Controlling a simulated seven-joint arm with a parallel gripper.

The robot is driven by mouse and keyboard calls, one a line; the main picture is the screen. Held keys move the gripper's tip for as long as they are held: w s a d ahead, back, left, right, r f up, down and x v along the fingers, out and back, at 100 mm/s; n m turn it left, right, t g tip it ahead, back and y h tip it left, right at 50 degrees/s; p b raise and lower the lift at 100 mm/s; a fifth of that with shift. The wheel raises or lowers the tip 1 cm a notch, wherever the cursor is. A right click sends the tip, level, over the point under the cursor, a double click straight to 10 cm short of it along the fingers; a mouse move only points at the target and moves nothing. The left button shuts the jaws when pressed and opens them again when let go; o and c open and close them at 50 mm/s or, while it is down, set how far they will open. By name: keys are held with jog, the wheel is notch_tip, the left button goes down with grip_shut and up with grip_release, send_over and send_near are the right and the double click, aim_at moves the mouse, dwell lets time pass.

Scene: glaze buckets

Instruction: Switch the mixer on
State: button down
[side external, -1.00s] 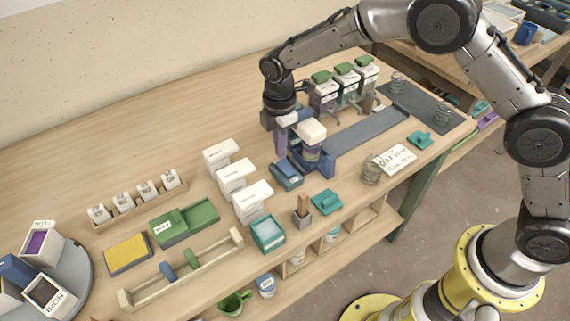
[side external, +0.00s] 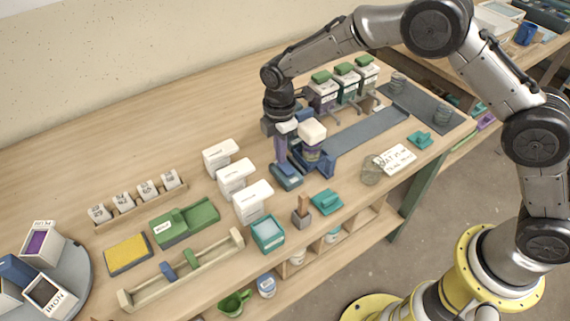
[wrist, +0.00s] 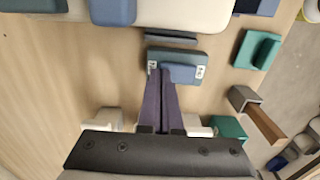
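The mixer (side external: 313,134) has a white head on a blue stand. A blue switch box (side external: 287,180) sits in front of it on the bench. In the wrist view the switch box (wrist: 190,56) has a raised blue rocker (wrist: 184,74) between two small white labels. My gripper (side external: 282,162) points down with its purple fingers at the switch box. In the wrist view the fingertips (wrist: 162,72) lie together over the rocker's left part, holding nothing. Whether they touch it, and which way the rocker is tilted, I cannot tell.
White-lidded containers (side external: 236,175) stand left of the switch box. A teal scoop-like piece (side external: 327,201) and a grey holder with a brown handle (side external: 303,211) are at the front. Jars with green lids (side external: 345,78) stand behind the mixer. Bare bench lies at the back left.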

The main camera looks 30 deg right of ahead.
jog(key=shift+r, duration=3.5)
